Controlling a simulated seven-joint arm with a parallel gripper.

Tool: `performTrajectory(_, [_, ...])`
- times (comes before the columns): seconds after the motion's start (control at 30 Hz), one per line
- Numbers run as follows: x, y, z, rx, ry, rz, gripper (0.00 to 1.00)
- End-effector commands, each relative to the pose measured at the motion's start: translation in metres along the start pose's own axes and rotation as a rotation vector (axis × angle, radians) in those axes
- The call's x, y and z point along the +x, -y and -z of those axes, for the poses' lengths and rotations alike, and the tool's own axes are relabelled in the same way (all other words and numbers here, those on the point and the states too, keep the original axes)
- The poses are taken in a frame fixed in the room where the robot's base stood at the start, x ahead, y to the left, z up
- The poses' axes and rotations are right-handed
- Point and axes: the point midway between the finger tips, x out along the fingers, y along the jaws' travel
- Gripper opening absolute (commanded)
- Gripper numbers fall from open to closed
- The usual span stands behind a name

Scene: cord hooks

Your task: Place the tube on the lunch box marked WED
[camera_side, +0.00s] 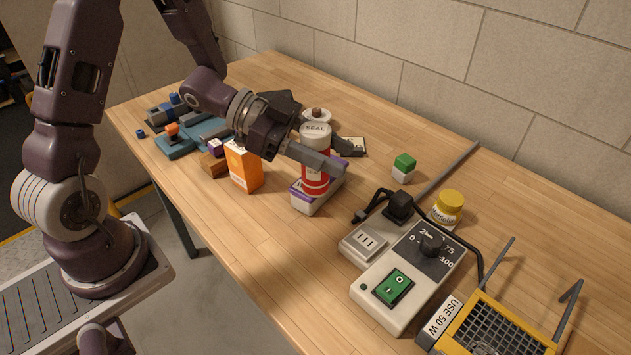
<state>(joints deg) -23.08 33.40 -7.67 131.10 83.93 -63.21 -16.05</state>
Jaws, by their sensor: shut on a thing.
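My gripper (322,162) reaches over the middle of the table from the left and is shut on a red tube (315,184). The fingers cover the tube's top, and a pale band shows on its side. The tube looks upright, at a white box with purple edging (302,203). I cannot tell whether the tube rests on the box or hangs just above it. The box may be a lunch box, but no WED marking is readable in this view. The gripper hides part of the box.
An orange carton (243,168) stands left of the box, and a white SEAL canister (315,135) behind it. A green-and-white block (404,168), a yellow-lidded jar (447,208) and a dial control unit (408,278) with a black cable stand to the right. The front table middle is clear.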

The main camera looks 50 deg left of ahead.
Motion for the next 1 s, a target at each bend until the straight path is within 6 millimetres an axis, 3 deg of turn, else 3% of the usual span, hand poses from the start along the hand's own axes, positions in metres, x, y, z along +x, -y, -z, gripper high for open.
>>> performTrajectory(0.13, [-0.015,0.067,0.019,-0.093,-0.002,0.277,0.0])
performTrajectory(0.2, [-0.025,0.091,0.026,-0.13,-0.002,0.377,0.0])
performTrajectory(0.3, [-0.034,0.111,0.031,-0.165,0.0,0.465,0.0])
performTrajectory(0.37, [-0.035,0.116,0.027,-0.179,0.001,0.487,0.0])
performTrajectory(0.8, [-0.005,0.117,-0.056,-0.183,0.003,0.493,0.0])
performTrajectory(1.0, [-0.004,0.117,-0.062,-0.176,0.001,0.495,0.0])
